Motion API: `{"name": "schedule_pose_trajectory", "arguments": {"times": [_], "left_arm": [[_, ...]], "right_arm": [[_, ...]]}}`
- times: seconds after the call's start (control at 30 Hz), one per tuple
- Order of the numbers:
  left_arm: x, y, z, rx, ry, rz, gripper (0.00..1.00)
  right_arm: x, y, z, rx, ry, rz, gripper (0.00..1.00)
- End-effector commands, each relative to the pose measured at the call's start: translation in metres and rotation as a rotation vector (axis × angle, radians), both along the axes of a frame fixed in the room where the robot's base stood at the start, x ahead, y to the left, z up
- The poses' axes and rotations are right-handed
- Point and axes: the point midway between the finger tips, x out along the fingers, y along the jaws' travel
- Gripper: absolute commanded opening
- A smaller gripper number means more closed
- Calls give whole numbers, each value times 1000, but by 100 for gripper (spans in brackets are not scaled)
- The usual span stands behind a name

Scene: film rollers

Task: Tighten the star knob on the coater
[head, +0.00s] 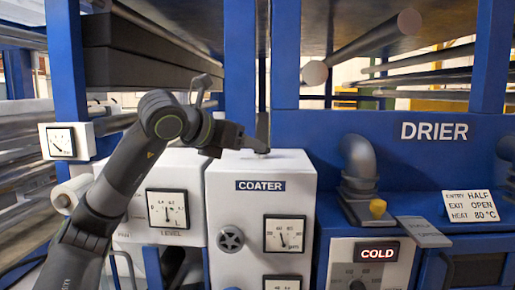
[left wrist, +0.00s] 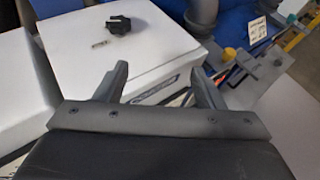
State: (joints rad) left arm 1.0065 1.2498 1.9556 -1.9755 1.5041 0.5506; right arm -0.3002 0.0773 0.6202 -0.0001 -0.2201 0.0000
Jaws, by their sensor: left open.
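A black star knob (left wrist: 119,25) stands on the white top of the coater in the left wrist view, beside a small slot or mark. The white coater (head: 225,190) with its "COATER" label is at the centre of the head view; its top also shows in the left wrist view (left wrist: 75,60). My right gripper is not in view.
A round handwheel (head: 230,239) and dials are on the coater's front. To the right, the blue drier has a grey elbow pipe (head: 358,160), a yellow cap (head: 377,207) and a "COLD" display (head: 377,251). Blue posts and rollers (head: 375,38) are above and behind.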

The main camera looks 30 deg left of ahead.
Motion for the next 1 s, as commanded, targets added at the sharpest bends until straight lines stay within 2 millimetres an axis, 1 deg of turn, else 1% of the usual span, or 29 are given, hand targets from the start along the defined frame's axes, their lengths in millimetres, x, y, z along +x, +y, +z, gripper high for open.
{"name": "schedule_pose_trajectory", "arguments": {"times": [0.03, 0.13, 0.23, 0.33, 0.47, 0.8, 1.0], "left_arm": [[-6, 15, 12, 20, -3, 63, 63], [-15, 34, 23, 39, 2, 154, 63], [-17, 43, 28, 44, 5, 192, 63], [-10, 44, 26, 44, 9, 195, 63], [9, 44, 18, 43, 12, 191, 63], [77, 49, -8, 39, 11, 188, 63], [113, 52, -24, 40, 11, 189, 63]], "right_arm": [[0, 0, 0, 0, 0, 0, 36], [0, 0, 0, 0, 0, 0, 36], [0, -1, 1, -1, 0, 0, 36], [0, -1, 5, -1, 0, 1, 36], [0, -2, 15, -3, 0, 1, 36], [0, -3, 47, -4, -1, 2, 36], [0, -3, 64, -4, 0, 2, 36]]}}
